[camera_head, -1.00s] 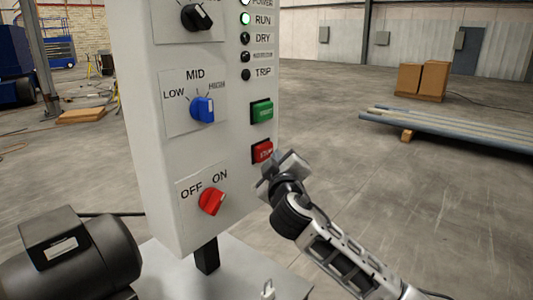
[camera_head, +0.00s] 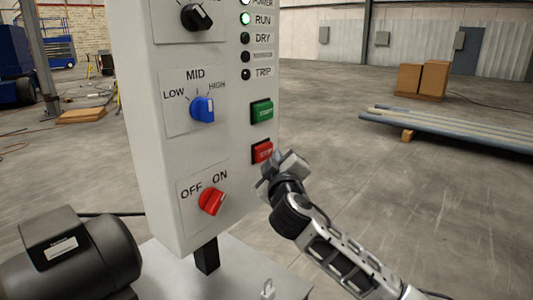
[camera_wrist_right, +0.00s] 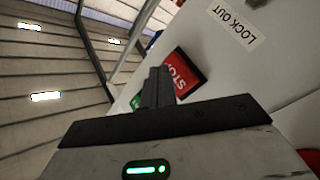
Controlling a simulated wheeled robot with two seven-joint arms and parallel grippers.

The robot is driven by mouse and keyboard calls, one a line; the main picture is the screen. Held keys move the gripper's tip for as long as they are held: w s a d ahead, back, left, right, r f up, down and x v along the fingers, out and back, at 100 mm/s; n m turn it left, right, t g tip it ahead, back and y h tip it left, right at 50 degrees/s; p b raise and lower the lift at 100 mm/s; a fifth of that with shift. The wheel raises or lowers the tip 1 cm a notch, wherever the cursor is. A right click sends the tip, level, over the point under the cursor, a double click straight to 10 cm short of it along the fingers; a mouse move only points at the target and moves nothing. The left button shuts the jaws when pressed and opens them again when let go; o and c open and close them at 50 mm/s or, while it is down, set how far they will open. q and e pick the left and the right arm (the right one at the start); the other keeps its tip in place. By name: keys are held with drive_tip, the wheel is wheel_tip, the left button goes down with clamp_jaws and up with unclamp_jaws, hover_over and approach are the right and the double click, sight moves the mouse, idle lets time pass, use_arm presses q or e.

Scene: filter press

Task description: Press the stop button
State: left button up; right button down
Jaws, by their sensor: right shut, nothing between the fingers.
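The red stop button (camera_head: 262,152) is on the right part of the grey control panel (camera_head: 150,120), below the green start button (camera_head: 261,112). My right gripper (camera_head: 270,170) is shut and empty, just in front of the panel at the lower right of the stop button. In the right wrist view the shut fingers (camera_wrist_right: 158,88) lie beside the red stop button (camera_wrist_right: 184,74) and overlap its edge in the picture. I cannot tell whether they touch it. The green button (camera_wrist_right: 136,102) is partly hidden behind the fingers. My left gripper is not in view.
The panel also has a blue knob (camera_head: 202,109), a red OFF/ON knob (camera_head: 211,201) and a black knob (camera_head: 197,17). The RUN lamp (camera_head: 245,18) is lit green. A dark motor (camera_head: 85,258) stands at the lower left.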

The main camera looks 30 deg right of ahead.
drive_tip(key=shift+w, duration=0.1)
drive_tip(key=shift+w+a, duration=0.15)
drive_tip(key=shift+w, duration=0.1)
drive_tip(key=shift+w+a, duration=0.25)
drive_tip(key=shift+w, duration=0.35)
idle(0.7)
drive_tip(key=shift+s, duration=0.1)
drive_tip(key=shift+s+d, duration=0.4)
drive_tip(key=shift+s, duration=0.45)
drive_tip(key=shift+s, duration=0.1)
drive_tip(key=s, duration=0.1)
drive_tip(key=s+d, duration=0.1)
drive_tip(key=s, duration=0.1)
drive_tip(key=s+d+p, duration=0.1)
drive_tip(key=shift+s, duration=0.25)
idle(0.8)
